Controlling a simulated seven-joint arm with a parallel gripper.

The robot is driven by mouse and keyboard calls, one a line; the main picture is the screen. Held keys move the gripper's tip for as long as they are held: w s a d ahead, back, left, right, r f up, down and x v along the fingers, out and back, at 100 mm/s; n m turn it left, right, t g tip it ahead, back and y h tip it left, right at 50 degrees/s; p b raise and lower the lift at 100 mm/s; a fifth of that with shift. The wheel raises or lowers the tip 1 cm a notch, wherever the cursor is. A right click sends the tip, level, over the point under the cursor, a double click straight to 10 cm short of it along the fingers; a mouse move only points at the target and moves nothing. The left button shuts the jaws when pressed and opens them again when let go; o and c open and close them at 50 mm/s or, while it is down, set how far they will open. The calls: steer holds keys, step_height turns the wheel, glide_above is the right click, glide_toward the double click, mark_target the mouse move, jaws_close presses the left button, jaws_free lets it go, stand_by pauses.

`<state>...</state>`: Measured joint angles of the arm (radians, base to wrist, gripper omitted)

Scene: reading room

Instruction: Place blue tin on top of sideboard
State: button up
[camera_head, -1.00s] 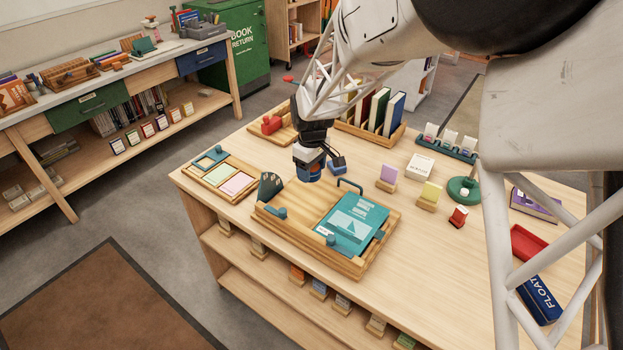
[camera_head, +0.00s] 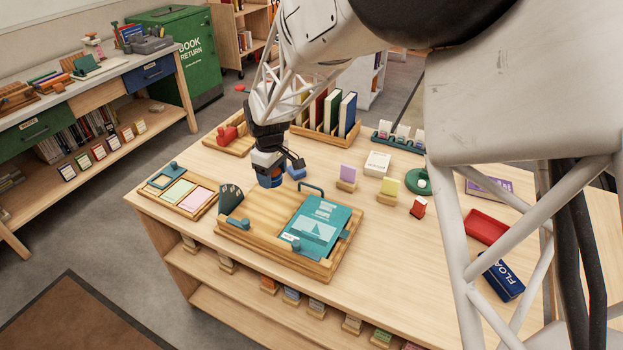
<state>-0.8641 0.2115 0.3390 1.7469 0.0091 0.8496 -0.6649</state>
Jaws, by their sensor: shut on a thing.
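My gripper (camera_head: 268,166) hangs over the back left of the wooden tray on the desk, pointing down. It is shut on a small blue tin (camera_head: 270,180) with an orange mark, largely covered by the gripper. The tin appears above the desk top, but its exact height is hard to judge. Another small blue item (camera_head: 296,172) shows just right of it; I cannot tell whether it touches the gripper. The long unit at left with a pale top (camera_head: 90,87) and green and blue drawers looks like the sideboard.
The wooden tray (camera_head: 283,265) holds a teal book (camera_head: 318,222). Books and boxes crowd parts of the sideboard top. Grey floor separates the desk from it.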

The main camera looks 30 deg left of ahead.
steer(key=d+m, duration=0.1)
steer(key=d, duration=0.3)
steer(key=d+m, duration=0.1)
steer(key=d, duration=0.9)
steer(key=shift+s+f+m, duration=0.4)
steer(key=s+d+f+m, duration=0.2)
steer(key=s+d, duration=0.4)
steer(key=d, duration=0.4)
steer(key=s+d+f+m, duration=0.2)
steer(key=s+d, duration=0.3)
steer(key=d, duration=0.6)
steer(key=s+d+f+m, duration=0.3)
steer(key=s+d, duration=0.3)
steer(key=d, duration=0.5)
steer(key=shift+s+d+m, duration=0.25)
steer(key=shift+s+m, duration=0.05)
steer(key=shift+m, duration=0.3)
glide_above(405, 276)
steer(key=shift+w+f, duration=0.1)
steer(key=shift+f, duration=0.65)
steer(key=shift+f, duration=1.75)
